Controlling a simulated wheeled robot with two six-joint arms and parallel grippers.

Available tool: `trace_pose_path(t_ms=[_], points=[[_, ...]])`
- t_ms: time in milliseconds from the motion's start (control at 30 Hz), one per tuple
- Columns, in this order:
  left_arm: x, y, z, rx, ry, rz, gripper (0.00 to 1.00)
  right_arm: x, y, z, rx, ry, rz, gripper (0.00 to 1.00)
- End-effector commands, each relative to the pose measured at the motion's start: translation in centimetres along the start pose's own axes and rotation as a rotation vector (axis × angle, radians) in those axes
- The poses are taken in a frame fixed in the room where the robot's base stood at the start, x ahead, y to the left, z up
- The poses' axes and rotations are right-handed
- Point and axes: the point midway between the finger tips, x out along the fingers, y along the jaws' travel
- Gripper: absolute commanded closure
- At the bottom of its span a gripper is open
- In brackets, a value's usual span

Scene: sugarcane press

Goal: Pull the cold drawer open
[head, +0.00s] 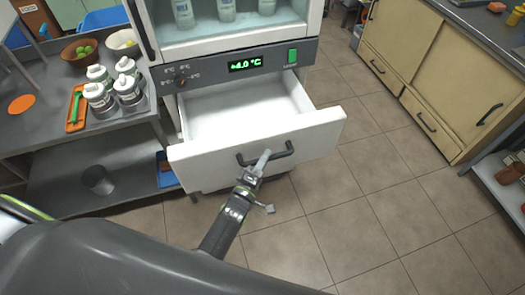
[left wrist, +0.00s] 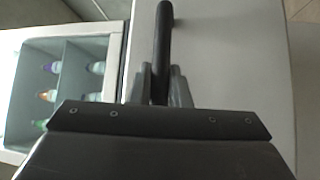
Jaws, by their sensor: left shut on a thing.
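The cold drawer (head: 212,160) is a white drawer under the cold cabinet, and it stands pulled out with its pale interior showing. The visible inside looks empty. Its dark bar handle (head: 284,152) is on the front panel. My left gripper (head: 260,165) is at the handle, shut on it. In the left wrist view the handle (left wrist: 163,30) runs between the two fingers (left wrist: 160,88), with the drawer front (left wrist: 230,70) behind. My right gripper is not in view.
Above the drawer is a control panel (head: 228,68) with a green display, and a cold cabinet (head: 302,12) with bottles. A steel table (head: 30,130) with jars and bowls stands at left. Cream cupboards (head: 425,70) stand at right. The tiled floor (head: 350,205) is clear between.

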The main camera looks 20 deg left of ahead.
Motion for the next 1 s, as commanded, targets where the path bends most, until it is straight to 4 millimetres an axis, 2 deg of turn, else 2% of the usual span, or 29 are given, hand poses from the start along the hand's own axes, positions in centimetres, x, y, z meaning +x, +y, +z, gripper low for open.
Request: trace_pose_path(t_ms=[267,300,433,767,867,1000], points=[[0.0,-0.1,0.0,0.0,0.0,0.0,1.0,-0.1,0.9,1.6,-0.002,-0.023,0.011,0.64],[0.0,-0.1,0.0,0.0,0.0,0.0,0.8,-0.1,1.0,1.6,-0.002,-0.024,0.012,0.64],[0.0,-0.1,0.0,0.0,0.0,0.0,0.63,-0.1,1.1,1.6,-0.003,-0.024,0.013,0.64],[-0.2,0.0,0.0,0.0,0.0,0.0,0.62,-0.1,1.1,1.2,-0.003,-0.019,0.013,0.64],[-1.2,-0.1,0.0,0.001,0.001,-0.001,0.62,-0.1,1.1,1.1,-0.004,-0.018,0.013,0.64],[-3.6,-0.1,0.0,-0.001,0.001,-0.004,0.62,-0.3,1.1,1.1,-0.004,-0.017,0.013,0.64]])
